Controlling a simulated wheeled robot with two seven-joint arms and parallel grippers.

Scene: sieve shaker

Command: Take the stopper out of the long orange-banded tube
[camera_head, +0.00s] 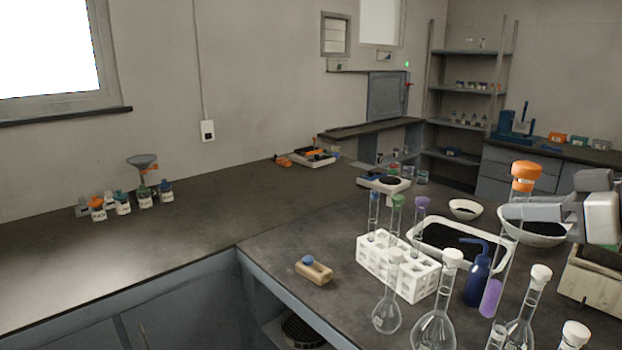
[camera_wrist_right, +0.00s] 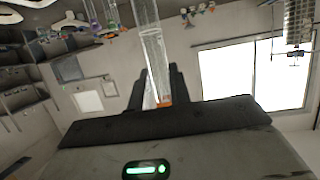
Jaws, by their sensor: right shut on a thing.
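The long tube (camera_head: 507,255) is clear glass, with purple contents at its lower end, an orange band near the top and an orange stopper (camera_head: 526,169) seated in its mouth. It leans slightly, its top toward the right. My right gripper (camera_head: 522,212) comes in from the right and is shut on the tube below the band. The right wrist view shows the tube (camera_wrist_right: 151,45) between the dark fingers (camera_wrist_right: 160,88), with orange near the fingertips. The tube's lower end is in front of the blue wash bottle; I cannot tell whether it touches anything. My left gripper is not in view.
A white rack (camera_head: 398,268) holds several smaller tubes. Stoppered flasks (camera_head: 434,328) stand in front. A blue wash bottle (camera_head: 477,280), a white tray (camera_head: 417,228) and a wooden box (camera_head: 590,285) are close by. The left bench is mostly clear.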

